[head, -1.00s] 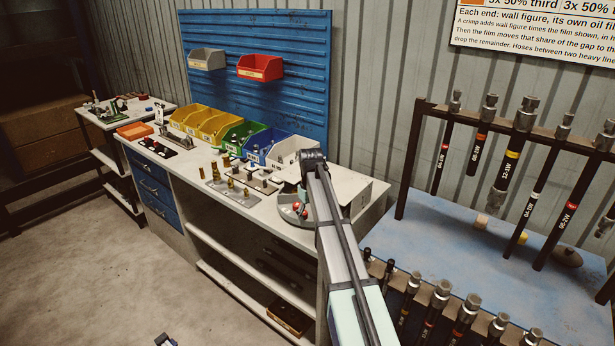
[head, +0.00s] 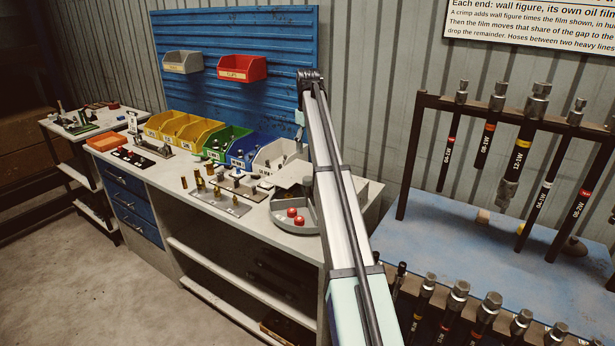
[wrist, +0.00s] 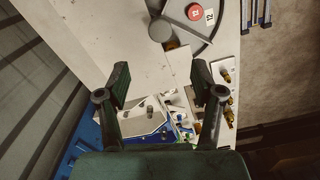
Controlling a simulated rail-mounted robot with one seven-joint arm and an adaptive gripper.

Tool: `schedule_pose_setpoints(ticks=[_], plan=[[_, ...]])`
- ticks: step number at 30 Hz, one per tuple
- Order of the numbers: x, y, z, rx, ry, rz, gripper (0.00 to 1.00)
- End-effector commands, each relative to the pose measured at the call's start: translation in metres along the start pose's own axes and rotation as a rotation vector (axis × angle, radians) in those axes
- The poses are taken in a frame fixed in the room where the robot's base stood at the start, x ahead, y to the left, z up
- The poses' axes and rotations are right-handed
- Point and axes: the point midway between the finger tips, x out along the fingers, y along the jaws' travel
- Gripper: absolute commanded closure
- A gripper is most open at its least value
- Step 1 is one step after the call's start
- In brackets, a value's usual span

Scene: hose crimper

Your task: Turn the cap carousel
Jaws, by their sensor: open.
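The cap carousel (head: 281,217) is a round grey tray with red caps (head: 292,212) on the right end of the bench, partly hidden behind my arm in the head view. In the wrist view, part of the carousel (wrist: 222,35) shows at the top edge, with a red cap (wrist: 195,12) marked 12. My gripper (wrist: 162,85) is open and empty above the bench, its two dark fingers apart. The carousel lies beyond the fingertips in that view, with no contact visible. In the head view the gripper is mostly hidden by my arm.
Yellow, green, blue and white bins (head: 270,155) line the back of the bench (head: 165,172). Brass fittings (head: 215,188) stand left of the carousel. A hose rack (head: 470,103) stands to the right. A blue pegboard (head: 285,50) with two bins rises behind.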

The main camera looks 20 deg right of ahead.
Motion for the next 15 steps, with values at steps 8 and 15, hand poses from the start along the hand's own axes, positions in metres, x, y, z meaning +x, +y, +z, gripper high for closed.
schedule_pose_setpoints(ticks=[8, 15], plan=[[0.055, -0.001, 0.002, 0.000, -0.001, -0.001, 0.33], [0.099, -0.001, 0.001, 0.000, -0.001, -0.001, 0.33]])
